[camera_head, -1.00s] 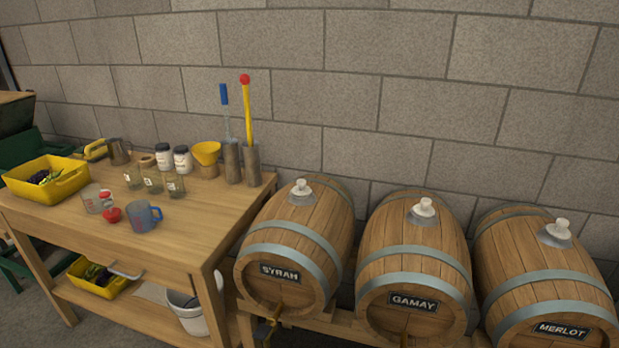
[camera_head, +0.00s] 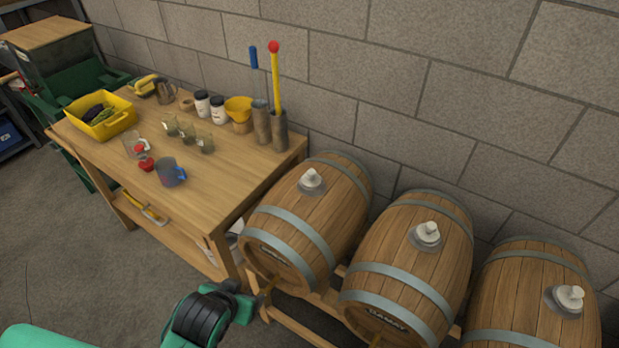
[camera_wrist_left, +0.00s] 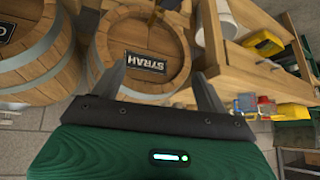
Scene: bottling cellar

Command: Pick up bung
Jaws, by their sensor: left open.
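White bungs sit upright on top of three wooden barrels: one bung (camera_head: 312,178) on the Syrah barrel (camera_head: 335,205), one bung (camera_head: 428,232) on the Gamay barrel (camera_head: 405,255), and one bung (camera_head: 570,298) on the right barrel (camera_head: 510,300). My left gripper (camera_head: 240,303) is low at the bottom of the head view, in front of the Syrah barrel and well below its bung. In the left wrist view its two fingers (camera_wrist_left: 162,84) are spread open with nothing between them, facing the Syrah barrel's front (camera_wrist_left: 142,50). My right gripper is not in view.
A wooden workbench (camera_head: 225,190) stands left of the barrels, with a yellow crate (camera_head: 118,124), a blue-grey jug (camera_head: 170,172), glasses, jars and tall cylinders on it. The barrels rest on a wooden rack (camera_head: 295,325). A block wall is behind. Open floor (camera_head: 90,275) lies at the front left.

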